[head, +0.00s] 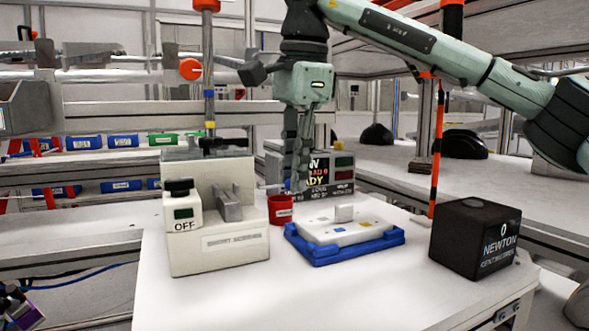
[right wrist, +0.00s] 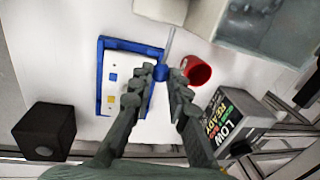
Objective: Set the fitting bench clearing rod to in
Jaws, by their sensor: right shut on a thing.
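The clearing rod shows in the right wrist view as a thin pale shaft (right wrist: 169,45) with a blue knob (right wrist: 161,73) at its end. My right gripper (right wrist: 161,82) is shut on that blue knob. In the head view my right gripper (head: 297,184) points down, just right of the beige bench unit (head: 218,238). The shaft runs from the knob towards the beige unit. How far it sits inside is hard to tell. The unit carries a small box (head: 183,212) reading OFF. My left gripper is in neither view.
A blue tray (head: 345,253) with a white block lies in front to the right. A dark screen unit (head: 344,174) stands behind. A black NEWTON box (head: 462,235) is at the right. The white tabletop's front is clear.

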